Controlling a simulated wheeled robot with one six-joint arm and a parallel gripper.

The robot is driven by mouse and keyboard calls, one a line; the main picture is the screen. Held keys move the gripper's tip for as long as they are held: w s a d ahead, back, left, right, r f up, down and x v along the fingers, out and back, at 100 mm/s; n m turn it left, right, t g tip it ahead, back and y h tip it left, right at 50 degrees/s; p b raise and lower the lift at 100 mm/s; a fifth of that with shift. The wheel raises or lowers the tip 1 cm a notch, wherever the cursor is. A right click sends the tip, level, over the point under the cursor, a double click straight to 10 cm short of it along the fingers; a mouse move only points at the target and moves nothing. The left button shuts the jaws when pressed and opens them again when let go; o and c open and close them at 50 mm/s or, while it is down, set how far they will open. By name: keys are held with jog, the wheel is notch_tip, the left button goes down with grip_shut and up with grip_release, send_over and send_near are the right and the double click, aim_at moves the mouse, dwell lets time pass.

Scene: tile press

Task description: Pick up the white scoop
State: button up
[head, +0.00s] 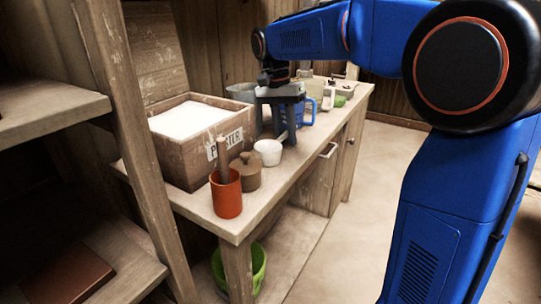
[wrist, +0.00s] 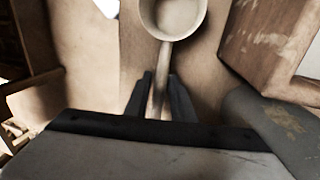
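The white scoop (head: 268,153) stands on the wooden bench, its bowl toward the near end. Its handle points back toward my gripper (head: 277,125). In the wrist view the scoop's round bowl (wrist: 173,16) is at the top and its handle runs down between my two fingers. My gripper (wrist: 160,84) is open, pointing down, with one finger on each side of the handle. Small gaps seem to show beside the handle. The handle's lower end is hidden by the gripper body in the wrist view.
A wooden plaster box (head: 181,158) is left of the scoop. A brown lidded jar (head: 246,178) and an orange-red cup (head: 226,199) stand nearer. A blue jug (head: 306,112) and several bottles are behind the gripper. A green bowl (head: 259,268) sits below. The bench's right edge is close.

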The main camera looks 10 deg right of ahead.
grip_shut()
jog(key=shift+r, duration=0.1)
notch_tip(320, 180, up, 10)
jog(key=shift+f, duration=0.1)
